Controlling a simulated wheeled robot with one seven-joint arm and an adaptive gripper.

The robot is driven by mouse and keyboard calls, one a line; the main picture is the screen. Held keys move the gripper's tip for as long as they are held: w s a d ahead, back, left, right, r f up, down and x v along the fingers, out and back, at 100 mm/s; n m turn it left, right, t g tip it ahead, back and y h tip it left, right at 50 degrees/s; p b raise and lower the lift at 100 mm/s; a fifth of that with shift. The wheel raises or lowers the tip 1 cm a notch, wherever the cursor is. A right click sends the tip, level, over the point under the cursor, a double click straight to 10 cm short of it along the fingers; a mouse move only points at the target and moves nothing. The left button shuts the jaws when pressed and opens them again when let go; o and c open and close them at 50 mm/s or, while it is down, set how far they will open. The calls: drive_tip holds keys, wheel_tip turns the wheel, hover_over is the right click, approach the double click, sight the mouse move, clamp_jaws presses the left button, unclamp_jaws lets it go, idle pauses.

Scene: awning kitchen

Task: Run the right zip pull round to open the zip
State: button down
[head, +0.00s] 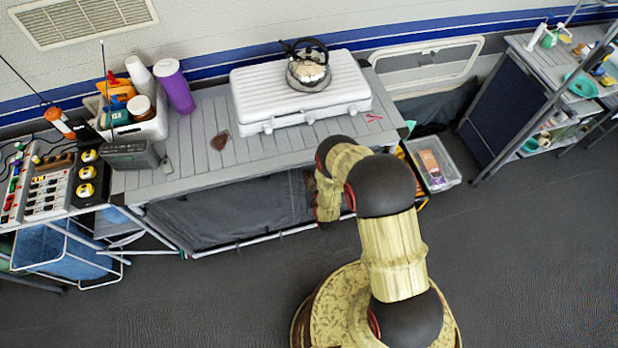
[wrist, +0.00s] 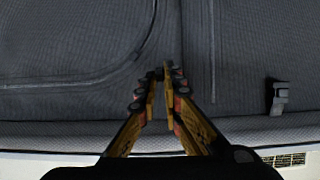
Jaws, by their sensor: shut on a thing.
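A grey fabric panel (wrist: 70,45) fills most of the wrist view, and a curved zip line (wrist: 125,68) runs across its left part. My gripper (wrist: 163,72) has its fingers close together at the fabric, near the lower end of a vertical seam. It is shut on a small dark piece that looks like the right zip pull, mostly hidden between the fingertips. A separate dark clip or tab (wrist: 278,97) sits at the right, near the fabric's lower edge. In the head view, my arm hides the gripper and the pull; the dark fabric front (head: 240,212) shows under the counter.
The slatted counter (head: 195,150) carries a white case (head: 255,95) with a kettle (head: 308,72) on it. A clear bin (head: 435,165) stands on the floor right of my arm. The floor at right is clear.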

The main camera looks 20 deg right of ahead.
drive_tip(key=shift+w+r, duration=0.1)
drive_tip(key=shift+r, duration=0.1)
drive_tip(key=c, duration=2.2)
unclamp_jaws()
drive_tip(key=shift+o, duration=1.4)
drive_tip(key=v, duration=1.2)
drive_tip(key=shift+f, duration=0.15)
